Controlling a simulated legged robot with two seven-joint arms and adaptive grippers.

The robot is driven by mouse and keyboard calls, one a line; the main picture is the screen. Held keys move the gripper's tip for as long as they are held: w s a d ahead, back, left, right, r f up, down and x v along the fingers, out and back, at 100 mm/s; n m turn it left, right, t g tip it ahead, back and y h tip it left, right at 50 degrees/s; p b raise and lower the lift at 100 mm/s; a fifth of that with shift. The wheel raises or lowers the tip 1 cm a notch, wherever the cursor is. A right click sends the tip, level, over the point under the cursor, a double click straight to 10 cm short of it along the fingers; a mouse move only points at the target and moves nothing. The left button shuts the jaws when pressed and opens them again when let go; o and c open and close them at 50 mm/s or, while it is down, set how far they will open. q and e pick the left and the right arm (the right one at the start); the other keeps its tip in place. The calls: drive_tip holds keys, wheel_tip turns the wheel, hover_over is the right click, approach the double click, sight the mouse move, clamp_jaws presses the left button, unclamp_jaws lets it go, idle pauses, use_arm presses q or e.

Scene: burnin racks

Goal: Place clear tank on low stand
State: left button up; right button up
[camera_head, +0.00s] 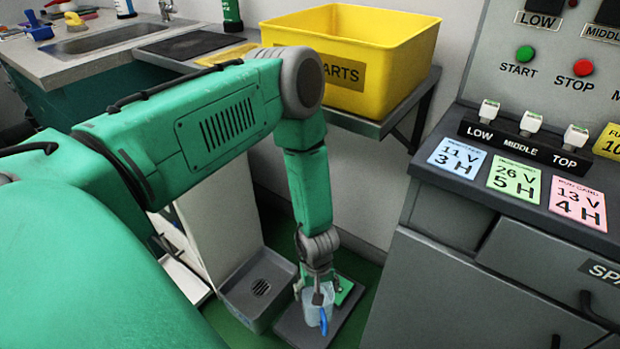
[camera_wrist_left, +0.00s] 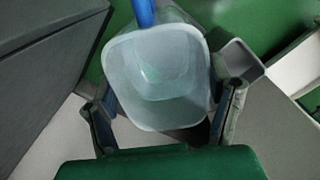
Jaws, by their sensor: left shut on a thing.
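The clear tank (camera_head: 313,305) is a small translucent container with a blue handle or spout (camera_head: 323,322). It is at the lower middle of the head view, over a low dark grey stand (camera_head: 345,318) near the floor. My left gripper (camera_head: 318,290) points down and is shut on the tank. In the left wrist view the tank (camera_wrist_left: 158,85) fills the space between the fingers of the left gripper (camera_wrist_left: 165,125), with its blue part at the top edge. I cannot tell whether the tank's base touches the stand. My right gripper is not in view.
A grey basin with a drain (camera_head: 259,290) stands left of the stand. A grey console with buttons (camera_head: 500,190) and drawers rises at the right. A yellow parts bin (camera_head: 390,55) sits on a shelf behind. A sink counter (camera_head: 90,40) is at the back left. Green floor shows between them.

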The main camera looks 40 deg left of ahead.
use_arm(q)
drive_tip(key=a+f+n+b, duration=0.4)
drive_tip(key=f+b, duration=0.1)
drive_tip(key=f, duration=0.7)
drive_tip(key=a+f+n+b, duration=0.3)
drive_tip(key=f+n+b, duration=0.1)
drive_tip(key=f, duration=0.9)
drive_tip(key=shift+a+b, duration=0.4)
drive_tip(key=shift+b, duration=0.15)
drive_tip(key=o, duration=1.7)
drive_tip(key=shift+f, duration=0.1)
